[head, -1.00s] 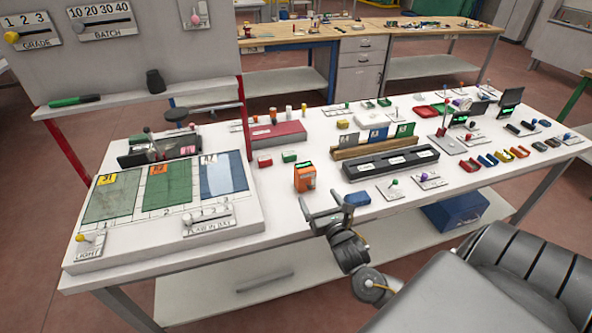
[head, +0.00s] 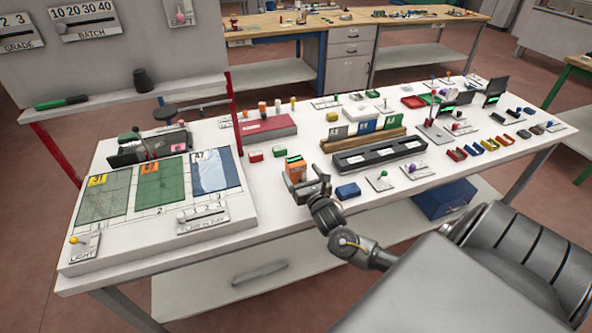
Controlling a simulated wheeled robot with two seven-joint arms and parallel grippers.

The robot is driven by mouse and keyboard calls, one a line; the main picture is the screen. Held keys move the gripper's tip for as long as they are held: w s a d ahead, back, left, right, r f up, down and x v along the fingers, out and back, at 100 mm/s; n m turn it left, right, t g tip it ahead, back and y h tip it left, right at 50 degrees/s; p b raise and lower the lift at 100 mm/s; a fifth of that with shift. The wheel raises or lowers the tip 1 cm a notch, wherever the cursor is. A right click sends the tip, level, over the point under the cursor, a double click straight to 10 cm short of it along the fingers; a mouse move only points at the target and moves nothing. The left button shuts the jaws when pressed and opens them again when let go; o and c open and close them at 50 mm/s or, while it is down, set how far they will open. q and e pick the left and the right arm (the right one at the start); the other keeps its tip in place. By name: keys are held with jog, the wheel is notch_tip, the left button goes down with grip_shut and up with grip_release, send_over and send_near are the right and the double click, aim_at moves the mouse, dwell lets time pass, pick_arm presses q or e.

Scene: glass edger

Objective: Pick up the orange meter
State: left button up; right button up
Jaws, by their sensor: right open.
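The orange meter (head: 296,169) stands upright on the white workbench, with a dark screen showing green on its top. My right gripper (head: 306,184) is open at the meter's near side, and its fingers hide the meter's lower part. I cannot tell whether the fingers touch the meter or reach around it. My left gripper is not in view.
A blue block (head: 347,191) lies close to the right of my right gripper. A black tray (head: 380,155) is behind it. Red (head: 256,156) and green (head: 280,151) blocks lie left of the meter. A white panel (head: 150,235) with coloured sheets fills the left end.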

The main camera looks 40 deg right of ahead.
aim_at(299, 166)
jog(key=x, duration=0.2)
jog(key=shift+w+d, duration=0.15)
jog(key=shift+w, duration=0.25)
jog(key=c, duration=1.2)
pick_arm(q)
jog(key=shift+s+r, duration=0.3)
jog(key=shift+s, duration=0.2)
pick_arm(e)
jog(key=shift+r, duration=0.1)
jog(key=shift+r, duration=0.5)
pick_arm(q)
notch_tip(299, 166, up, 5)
jog(key=p, duration=0.4)
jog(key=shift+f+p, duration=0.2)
jog(key=shift+p, duration=0.2)
pick_arm(e)
jog(key=s+a+r, duration=0.5)
jog(key=s+r, duration=0.7)
jog(key=s, duration=0.1)
